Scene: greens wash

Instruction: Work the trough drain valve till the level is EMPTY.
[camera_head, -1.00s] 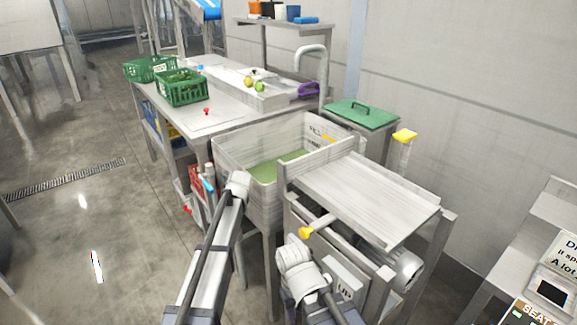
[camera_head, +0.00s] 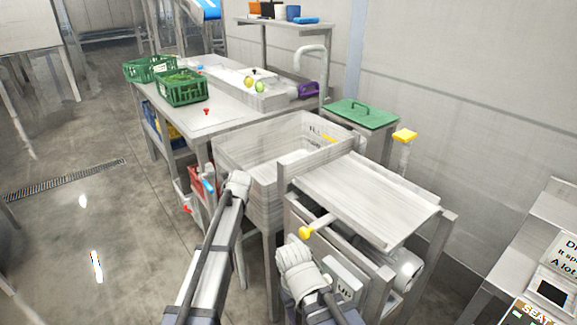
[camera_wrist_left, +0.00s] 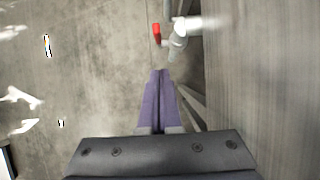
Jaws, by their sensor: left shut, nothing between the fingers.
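The pale trough (camera_head: 232,163) stands at the middle of the head view, and its visible inside looks pale, with no green water showing. A red handle (camera_wrist_left: 157,34) shows beside a pale pipe fitting (camera_wrist_left: 178,40) at the top of the left wrist view. My left gripper (camera_wrist_left: 160,72) is shut and empty, with its purple fingertips a little below the handle and fitting, apart from them in the picture. In the head view its fingers are hidden beyond my left arm. My right arm shows at the lower middle, but its fingers do not.
A slatted metal board (camera_head: 365,200) and a yellow-ended handle (camera_head: 306,232) are right of the trough. A blue handle (camera_head: 208,186) is by its left side. Green crates (camera_head: 181,88) stand on the table (camera_head: 225,118) behind. Open floor (camera_head: 80,240) lies left.

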